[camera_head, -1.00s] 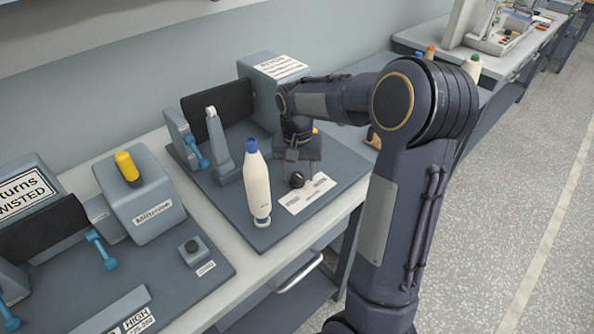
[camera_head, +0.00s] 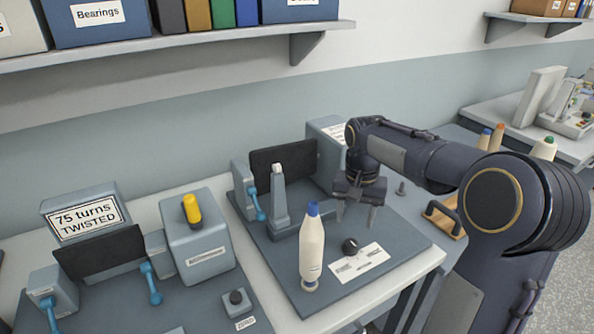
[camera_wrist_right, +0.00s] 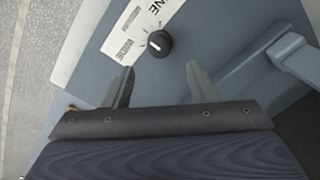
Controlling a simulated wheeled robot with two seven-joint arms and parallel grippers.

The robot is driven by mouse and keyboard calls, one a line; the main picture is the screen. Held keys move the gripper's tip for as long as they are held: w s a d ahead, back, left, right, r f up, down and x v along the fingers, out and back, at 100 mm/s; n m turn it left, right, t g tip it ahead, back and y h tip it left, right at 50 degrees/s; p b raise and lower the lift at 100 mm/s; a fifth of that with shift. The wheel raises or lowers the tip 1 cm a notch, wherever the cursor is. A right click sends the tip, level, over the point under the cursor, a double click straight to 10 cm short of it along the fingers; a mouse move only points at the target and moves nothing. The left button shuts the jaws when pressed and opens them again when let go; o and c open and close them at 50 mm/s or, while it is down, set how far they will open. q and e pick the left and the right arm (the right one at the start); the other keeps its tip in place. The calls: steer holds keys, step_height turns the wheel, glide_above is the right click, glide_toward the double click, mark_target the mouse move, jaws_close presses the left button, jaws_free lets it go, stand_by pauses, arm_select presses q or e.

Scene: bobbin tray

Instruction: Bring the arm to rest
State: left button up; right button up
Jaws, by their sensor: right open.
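My right gripper (camera_head: 357,212) is open and empty, pointing down above the dark mat of the right-hand machine. In the right wrist view its two fingers (camera_wrist_right: 158,80) stand apart with nothing between them. A black knob (camera_head: 350,246) and a white label (camera_head: 360,263) lie just in front of and below the fingertips; the knob also shows in the wrist view (camera_wrist_right: 160,43). A white bottle-shaped bobbin with a blue top (camera_head: 312,250) stands upright on the mat, left of the gripper. My left gripper is not in view.
A grey machine with a yellow knob (camera_head: 192,210) and a "75 turns TWISTED" sign (camera_head: 88,220) stand at left. A wooden tray with a black handle (camera_head: 446,220) is right of the mat. More bobbins (camera_head: 543,148) stand behind my arm. A shelf (camera_head: 200,38) with boxes hangs above.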

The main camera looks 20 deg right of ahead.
steer(key=s+a+n+t+y, duration=0.2)
steer(key=s+a+n, duration=0.1)
steer(key=s+a, duration=0.5)
steer(key=s+a+f+n+t+y, duration=0.1)
steer(key=s+a+n+t, duration=0.2)
steer(key=s+a, duration=0.4)
steer(key=s, duration=0.5)
steer(key=shift+s+a+f+t+y, duration=0.3)
steer(key=shift+s+a+y, duration=0.1)
